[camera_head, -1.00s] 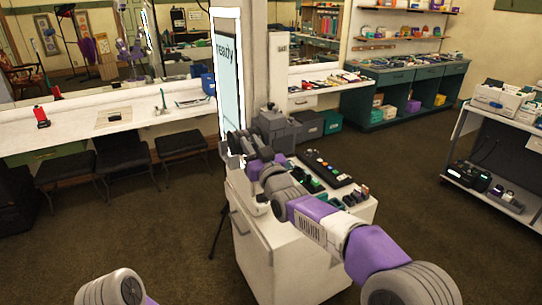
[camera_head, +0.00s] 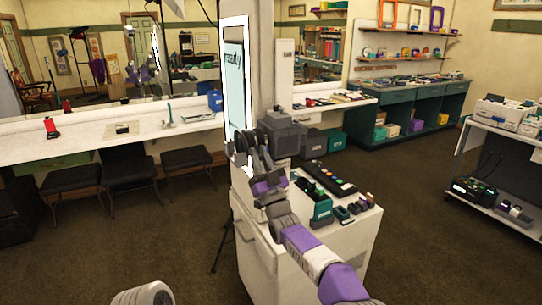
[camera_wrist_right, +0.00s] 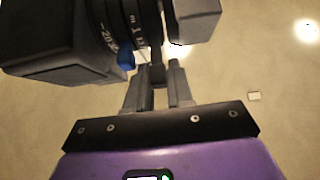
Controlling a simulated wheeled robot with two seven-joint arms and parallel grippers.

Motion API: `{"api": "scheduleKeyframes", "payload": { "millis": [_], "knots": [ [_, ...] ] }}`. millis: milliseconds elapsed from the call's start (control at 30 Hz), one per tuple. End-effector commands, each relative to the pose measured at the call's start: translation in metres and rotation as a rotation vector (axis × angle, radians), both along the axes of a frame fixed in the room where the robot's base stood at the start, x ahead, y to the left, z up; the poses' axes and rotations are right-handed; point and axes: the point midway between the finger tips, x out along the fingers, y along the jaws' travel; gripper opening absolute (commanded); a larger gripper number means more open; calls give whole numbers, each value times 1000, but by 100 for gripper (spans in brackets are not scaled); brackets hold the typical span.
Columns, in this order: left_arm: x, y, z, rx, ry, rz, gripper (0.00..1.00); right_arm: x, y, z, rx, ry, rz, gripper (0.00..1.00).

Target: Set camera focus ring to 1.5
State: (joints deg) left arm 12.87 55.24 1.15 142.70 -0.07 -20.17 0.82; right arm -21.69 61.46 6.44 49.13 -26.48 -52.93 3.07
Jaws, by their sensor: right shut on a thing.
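A dark grey camera (camera_head: 284,132) stands on the white cabinet, with its black lens toward the left. The wrist view shows the focus ring (camera_wrist_right: 137,27) close up, with white numbers and a blue mark (camera_wrist_right: 126,59) beside it. The numbers are partly cut off, and I cannot tell the setting. A dark tab (camera_wrist_right: 157,73) projects down from the ring. My right gripper (camera_wrist_right: 158,88) is below the lens, its fingers shut on this tab. In the head view the right gripper (camera_head: 257,154) is at the lens, and its fingertips are hard to make out. My left gripper is out of view.
The white cabinet (camera_head: 270,255) also carries a black panel with coloured buttons (camera_head: 327,178) and several small boxes right of my right arm. A tall lit "ready" screen (camera_head: 235,85) stands just behind the lens. Open carpet lies right of the cabinet.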

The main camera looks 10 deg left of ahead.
Motion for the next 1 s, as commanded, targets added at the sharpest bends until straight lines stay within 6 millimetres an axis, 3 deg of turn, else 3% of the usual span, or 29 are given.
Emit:
{"api": "scheduleKeyframes", "payload": {
  "millis": [200, 600, 633, 767, 1000],
  "knots": [
    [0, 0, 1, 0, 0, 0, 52, -1, 12, -3, 12, -18, 16, 0],
    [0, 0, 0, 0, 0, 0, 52, -2, 12, -3, 16, -21, 18, 0],
    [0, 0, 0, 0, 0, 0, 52, -2, 12, -3, 16, -21, 18, 23],
    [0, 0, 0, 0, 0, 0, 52, -2, 12, -2, 16, -22, 17, 43],
    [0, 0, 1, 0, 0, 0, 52, -1, 10, -2, 16, -22, 15, 43]
  ]
}}
